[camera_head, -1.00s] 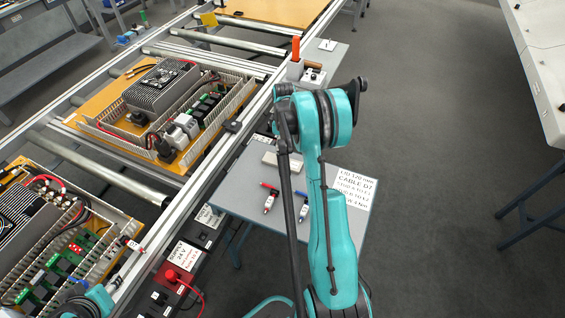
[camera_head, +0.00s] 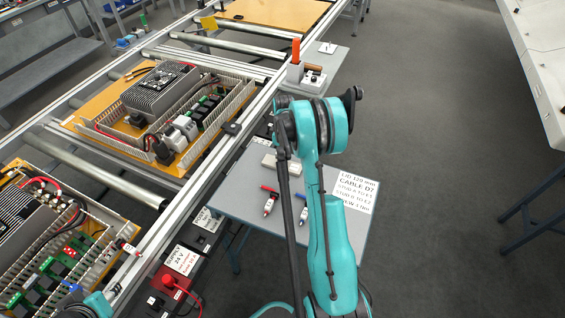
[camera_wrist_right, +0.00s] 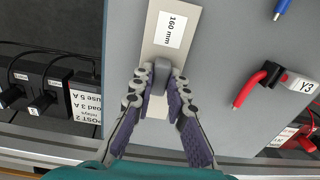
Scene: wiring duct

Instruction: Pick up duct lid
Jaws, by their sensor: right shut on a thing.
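The duct lid (camera_wrist_right: 152,40) is a flat pale strip with a white "160 mm" label, lying along the grey table top in the right wrist view. My right gripper (camera_wrist_right: 160,82) is over the lid, its fingers closed on a grey raised piece at the lid's middle. Whether the lid is clear of the table cannot be told. In the head view a pale end of the lid (camera_head: 268,161) shows on the small grey table, left of my right arm; my right gripper is hidden behind that arm.
A red-ended cable (camera_wrist_right: 258,83) tagged Y3 and a blue-ended cable (camera_wrist_right: 281,8) lie right of the lid. The table (camera_head: 240,190) also bears a printed sheet (camera_head: 352,190). The conveyor rail (camera_head: 215,150) and black power posts (camera_wrist_right: 50,85) border it.

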